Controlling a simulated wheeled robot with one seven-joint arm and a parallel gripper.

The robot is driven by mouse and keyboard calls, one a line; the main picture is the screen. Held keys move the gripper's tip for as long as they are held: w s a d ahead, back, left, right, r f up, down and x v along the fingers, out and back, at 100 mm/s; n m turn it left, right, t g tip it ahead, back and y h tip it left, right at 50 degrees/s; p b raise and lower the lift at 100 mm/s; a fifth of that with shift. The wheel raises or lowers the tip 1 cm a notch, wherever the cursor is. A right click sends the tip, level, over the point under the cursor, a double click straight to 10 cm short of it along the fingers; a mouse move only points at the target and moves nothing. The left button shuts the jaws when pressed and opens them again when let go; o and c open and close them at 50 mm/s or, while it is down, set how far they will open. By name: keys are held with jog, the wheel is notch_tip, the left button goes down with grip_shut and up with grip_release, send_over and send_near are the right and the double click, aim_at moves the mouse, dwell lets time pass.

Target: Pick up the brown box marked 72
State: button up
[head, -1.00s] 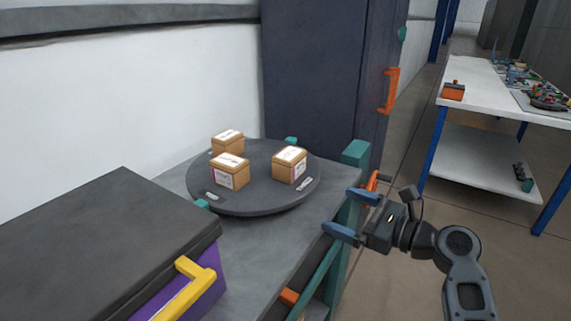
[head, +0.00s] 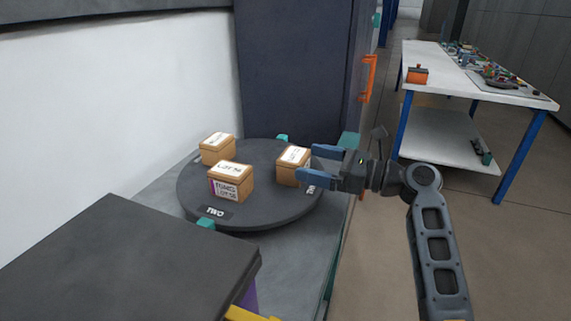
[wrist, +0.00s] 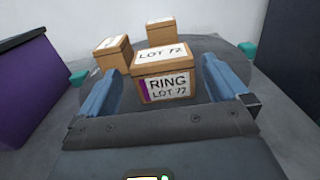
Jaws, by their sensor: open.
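The brown box marked 72 (wrist: 162,75) is the nearest box in the wrist view; its label reads RING LOT 72. In the head view it is the right-hand box (head: 291,167) on the dark round turntable (head: 260,212). My gripper (head: 305,162) is open beside it, coming from the right. In the wrist view the fingers (wrist: 163,68) stand on either side of the box, with a visible gap at the right finger. In the head view, the fingers hide part of its right side.
Two other brown boxes stand on the turntable: a front one (head: 231,183) and a back-left one (head: 217,149). A dark cabinet (head: 290,70) rises behind. A dark-lidded purple case (head: 120,260) is at front left. A white-topped table (head: 450,75) stands at the far right.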

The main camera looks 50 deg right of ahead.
aim_at(286, 153)
jog(key=shift+x, duration=3.55)
jog(key=shift+d, duration=0.1)
jog(key=c, duration=0.9)
jog(key=shift+r, duration=0.1)
jog(key=shift+c, duration=0.2)
